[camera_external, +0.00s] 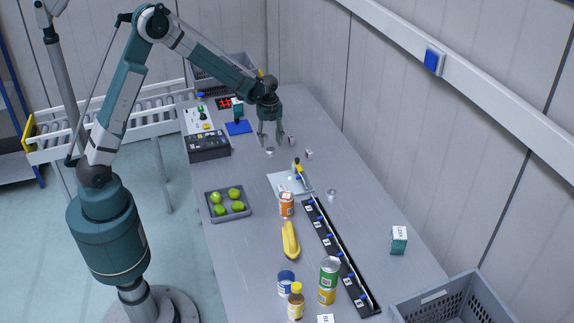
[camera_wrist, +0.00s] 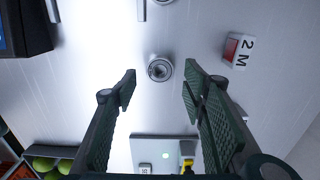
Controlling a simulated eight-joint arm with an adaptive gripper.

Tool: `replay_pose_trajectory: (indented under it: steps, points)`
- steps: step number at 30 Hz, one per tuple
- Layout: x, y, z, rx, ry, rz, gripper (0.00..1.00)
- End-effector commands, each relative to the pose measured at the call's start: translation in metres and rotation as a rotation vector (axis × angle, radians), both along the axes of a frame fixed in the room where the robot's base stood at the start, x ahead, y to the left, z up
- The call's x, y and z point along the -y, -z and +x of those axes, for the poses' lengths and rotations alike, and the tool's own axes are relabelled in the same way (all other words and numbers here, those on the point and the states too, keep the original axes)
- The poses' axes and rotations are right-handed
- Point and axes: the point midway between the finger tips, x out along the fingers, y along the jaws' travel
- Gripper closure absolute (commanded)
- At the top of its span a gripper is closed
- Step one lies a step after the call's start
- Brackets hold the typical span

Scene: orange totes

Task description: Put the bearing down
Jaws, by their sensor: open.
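The bearing, a small round metal ring with a dark centre, rests on the table between and slightly beyond my fingertips in the wrist view (camera_wrist: 159,68). In the external view it looks like the small silver piece (camera_external: 270,151) just below my gripper (camera_external: 271,140). My gripper is open, with its fingers spread on either side of the bearing and no contact visible. The wrist view also shows both green-padded fingers of my gripper (camera_wrist: 160,82), with nothing held between them.
A small white box marked M 2 (camera_wrist: 239,49) lies right of the bearing. A black case (camera_external: 208,146) stands left. A pale plate with a yellow-handled tool (camera_external: 288,183), a fruit tray (camera_external: 208,208) and a long black rack (camera_external: 340,262) are nearer. The right table side has free room.

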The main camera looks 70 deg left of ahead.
Motion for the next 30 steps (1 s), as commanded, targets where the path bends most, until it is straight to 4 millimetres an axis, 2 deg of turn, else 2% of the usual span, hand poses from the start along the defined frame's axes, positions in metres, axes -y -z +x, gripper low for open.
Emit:
replay_pose_trajectory:
  steps: [9,15,21,30]
  points:
    - [0.0,-0.052,-0.001,0.0,0.0,0.0,0.58]
    - [0.0,-0.074,0.0,0.0,0.0,0.0,0.58]
    - [0.0,-0.082,0.0,0.0,0.0,0.0,0.58]
    - [0.0,-0.082,0.0,0.0,0.0,0.0,0.58]
